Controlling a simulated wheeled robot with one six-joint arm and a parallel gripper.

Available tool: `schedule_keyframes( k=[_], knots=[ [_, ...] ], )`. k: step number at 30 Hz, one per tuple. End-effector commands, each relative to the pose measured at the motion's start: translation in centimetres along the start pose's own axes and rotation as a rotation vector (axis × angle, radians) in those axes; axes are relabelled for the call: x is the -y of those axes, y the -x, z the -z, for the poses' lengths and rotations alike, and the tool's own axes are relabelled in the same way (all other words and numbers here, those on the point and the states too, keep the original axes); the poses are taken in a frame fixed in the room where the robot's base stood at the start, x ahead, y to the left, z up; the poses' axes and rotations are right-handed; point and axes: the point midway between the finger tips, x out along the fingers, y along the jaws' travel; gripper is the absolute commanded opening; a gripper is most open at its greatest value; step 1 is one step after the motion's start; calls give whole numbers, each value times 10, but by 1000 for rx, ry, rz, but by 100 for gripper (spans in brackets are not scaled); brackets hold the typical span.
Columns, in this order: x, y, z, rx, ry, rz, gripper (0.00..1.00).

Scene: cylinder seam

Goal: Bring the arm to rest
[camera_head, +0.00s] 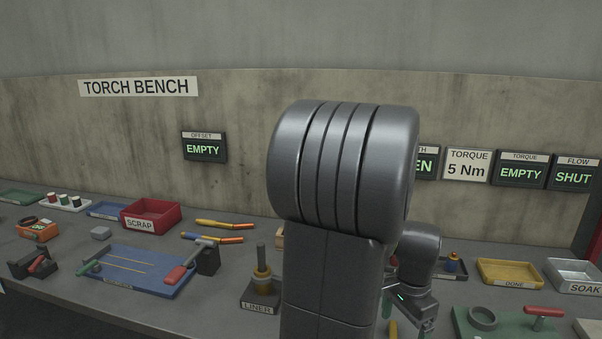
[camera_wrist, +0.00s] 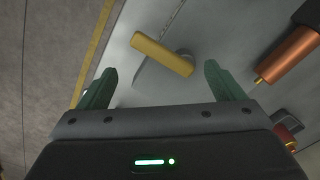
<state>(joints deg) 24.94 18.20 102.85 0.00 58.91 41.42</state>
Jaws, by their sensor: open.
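My arm (camera_head: 345,160) rises large in the middle of the head view and hides part of the bench behind it. My gripper (camera_wrist: 160,80) shows in the wrist view with its two green fingers wide apart and nothing between them. A yellow bar-shaped handle (camera_wrist: 162,54) on a grey fixture lies beyond the fingertips, apart from them as far as I can tell. In the head view the wrist and gripper hang low over the bench, right of the big arm link, and the fingers are partly hidden.
The grey bench (camera_head: 215,290) carries a red SCRAP bin (camera_head: 152,216), a blue board (camera_head: 130,272), a LINER post (camera_head: 262,275), a yellow DONE tray (camera_head: 508,272) and a SOAK tray (camera_head: 574,274). A copper cylinder (camera_wrist: 288,55) lies right of the fingers in the wrist view.

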Motion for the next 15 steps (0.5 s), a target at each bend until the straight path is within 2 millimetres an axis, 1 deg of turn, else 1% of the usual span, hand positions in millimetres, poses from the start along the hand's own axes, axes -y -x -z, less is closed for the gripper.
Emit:
schedule_keyframes(
  k=[15],
  knots=[
    [2, -1, 11, 1, 396, 0, 88]
  ],
)
